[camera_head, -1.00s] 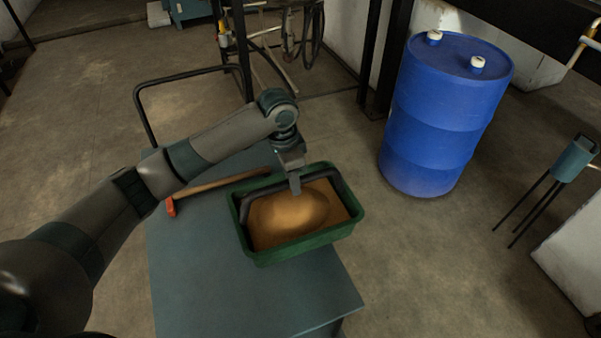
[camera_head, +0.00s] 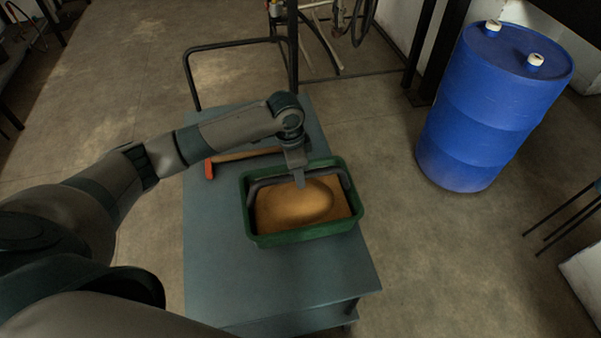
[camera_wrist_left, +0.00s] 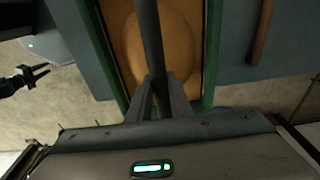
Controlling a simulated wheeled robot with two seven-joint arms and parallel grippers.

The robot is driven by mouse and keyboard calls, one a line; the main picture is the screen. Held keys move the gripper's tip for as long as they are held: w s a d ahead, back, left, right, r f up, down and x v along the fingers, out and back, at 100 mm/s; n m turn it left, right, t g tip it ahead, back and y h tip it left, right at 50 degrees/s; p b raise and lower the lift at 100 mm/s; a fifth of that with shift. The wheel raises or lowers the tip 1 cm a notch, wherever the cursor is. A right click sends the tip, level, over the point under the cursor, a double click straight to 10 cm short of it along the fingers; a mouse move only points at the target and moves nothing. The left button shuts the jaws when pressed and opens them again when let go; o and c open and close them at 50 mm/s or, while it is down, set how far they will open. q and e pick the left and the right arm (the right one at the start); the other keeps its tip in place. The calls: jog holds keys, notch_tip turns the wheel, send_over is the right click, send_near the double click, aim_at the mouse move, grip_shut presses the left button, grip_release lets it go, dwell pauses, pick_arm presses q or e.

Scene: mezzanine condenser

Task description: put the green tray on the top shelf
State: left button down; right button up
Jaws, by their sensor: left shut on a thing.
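The green tray (camera_head: 305,237) is over the blue-grey cart top, near its right edge. It is about level and holds a rounded tan lump on a brown bed. A dark handle bar (camera_head: 263,184) spans it. My left gripper (camera_head: 299,179) comes down from above and is shut on that bar. In the left wrist view the fingers (camera_wrist_left: 158,98) close on the dark bar, with the tray's green rim (camera_wrist_left: 212,50) on the right. I cannot tell whether the tray touches the cart. My right gripper (camera_wrist_left: 40,73) shows small in the left wrist view, fingers apart and empty. No top shelf is clearly visible.
The cart (camera_head: 215,260) has a dark push rail at its far end. A red-headed hammer (camera_head: 209,169) lies behind the tray. A blue drum (camera_head: 490,110) stands to the right. Open floor (camera_head: 420,260) lies between cart and drum.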

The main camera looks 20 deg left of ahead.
pick_arm(q)
jog(key=shift+w+r, duration=0.1)
jog(key=shift+r, duration=0.05)
jog(key=shift+f+p, duration=0.4)
jog(key=shift+f, duration=0.4)
jog(key=shift+f+p, duration=0.3)
jog(key=shift+f, duration=0.85)
jog(key=c, duration=2)
grip_release()
jog(key=shift+f, duration=0.25)
jog(key=o, duration=0.4)
jog(key=shift+s+r, duration=0.1)
jog(key=shift+s, duration=0.1)
jog(key=r, duration=0.4)
jog(key=r+b, duration=0.1)
jog(key=r, duration=0.3)
jog(key=a+r+b, duration=0.1)
jog(key=r, duration=0.3)
jog(key=shift+s, duration=0.4)
